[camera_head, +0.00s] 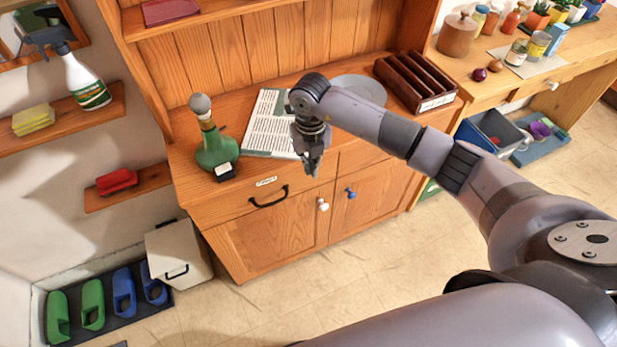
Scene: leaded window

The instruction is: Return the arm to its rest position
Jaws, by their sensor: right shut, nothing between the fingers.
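My right arm (430,150) comes in from the right and reaches over the wooden cabinet. My right gripper (313,170) points down at the front edge of the cabinet top, shut and empty. It is in front of a printed sheet (268,125) and to the right of a green bottle (215,146) with a grey stopper. Whether it touches the cabinet edge, I cannot tell. My left gripper is not in view.
A dark wooden rack (415,82) and a grey plate (358,88), partly behind my arm, are on the cabinet top (185,165). The drawer has a black handle (268,198). A spray bottle (85,82) stands on the left shelf. The floor (345,285) before the cabinet is clear.

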